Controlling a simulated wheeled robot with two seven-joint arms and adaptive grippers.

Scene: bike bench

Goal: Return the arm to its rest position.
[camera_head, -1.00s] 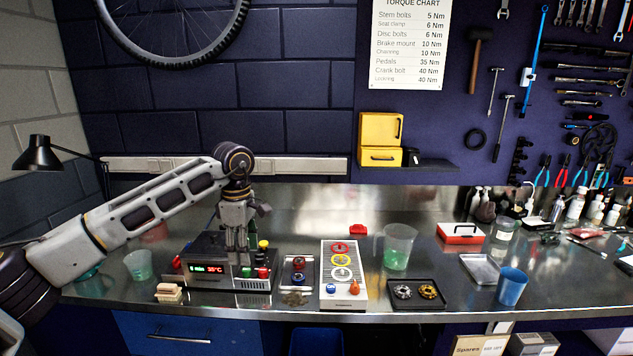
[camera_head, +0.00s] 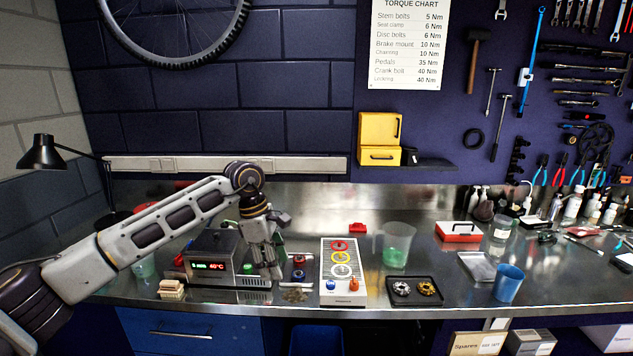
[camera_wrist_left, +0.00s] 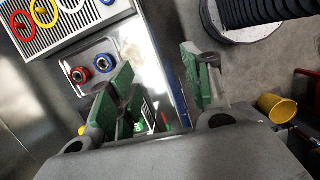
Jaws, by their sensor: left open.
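My left arm comes in from the left, and its gripper (camera_head: 267,270) points down over the bench at the right end of the grey heater box (camera_head: 215,284). The gripper is open with nothing between its fingers; in the wrist view its green-padded fingers (camera_wrist_left: 155,80) stand apart. A small tray with a red and a blue part (camera_head: 299,268) lies just right of the gripper. My right gripper is not in view.
A white ribbed board with coloured rings (camera_head: 343,285), a clear jug (camera_head: 397,245), a black tray (camera_head: 414,297) and a blue cup (camera_head: 509,285) stand to the right. A desk lamp (camera_head: 42,155) stands at the far left. The air above the bench is clear.

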